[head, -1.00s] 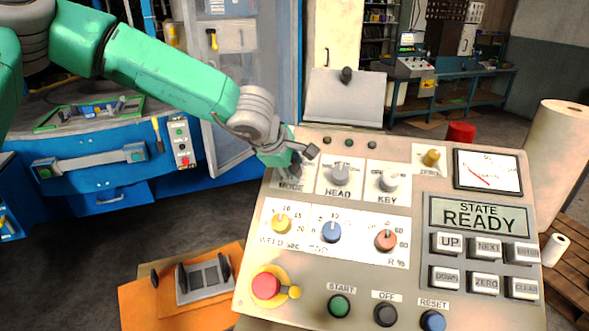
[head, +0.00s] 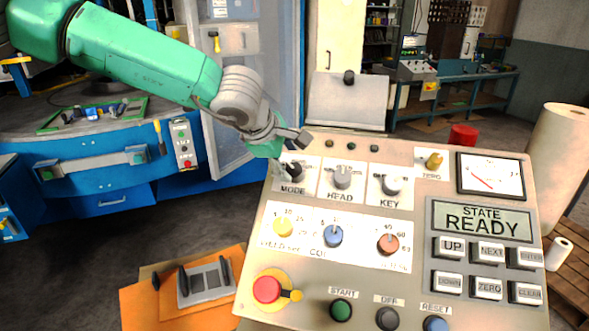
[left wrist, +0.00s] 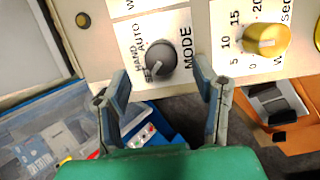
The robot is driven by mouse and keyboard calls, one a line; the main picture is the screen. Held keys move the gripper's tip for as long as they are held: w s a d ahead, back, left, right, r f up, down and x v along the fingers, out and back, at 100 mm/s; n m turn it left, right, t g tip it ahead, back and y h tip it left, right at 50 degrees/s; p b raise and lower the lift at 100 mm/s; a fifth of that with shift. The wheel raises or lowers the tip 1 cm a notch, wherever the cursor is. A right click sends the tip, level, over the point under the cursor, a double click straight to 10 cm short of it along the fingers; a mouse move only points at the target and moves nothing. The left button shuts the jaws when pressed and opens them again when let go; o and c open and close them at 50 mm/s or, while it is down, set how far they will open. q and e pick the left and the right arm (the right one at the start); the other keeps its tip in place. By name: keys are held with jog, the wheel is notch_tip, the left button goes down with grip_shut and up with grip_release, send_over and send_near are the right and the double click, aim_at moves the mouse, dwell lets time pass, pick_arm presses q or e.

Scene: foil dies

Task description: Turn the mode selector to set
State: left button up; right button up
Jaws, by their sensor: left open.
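The mode selector (head: 293,170) is a dark round knob above the word MODE, at the upper left of the sloped control panel (head: 405,285). In the left wrist view the mode selector (left wrist: 162,58) shows beside the labels AUTO, HAND and a partly covered one, likely SET. My left gripper (head: 297,142) is open and empty, just above and behind the selector. In the left wrist view its fingers (left wrist: 161,80) stand apart on either side of the selector, without visible contact. My right gripper is out of view.
The HEAD knob (head: 342,177) and KEY knob (head: 391,185) sit to the right of the selector. A yellow weld knob (head: 283,226) sits below it, and a red stop button (head: 267,289) lower down. A blue machine (head: 100,180) stands at the left.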

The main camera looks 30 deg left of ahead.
pick_arm(q)
jog(key=v, duration=0.6)
jog(key=shift+r, duration=0.2)
jog(key=shift+s+a, duration=0.1)
jog(key=shift+s, duration=0.1)
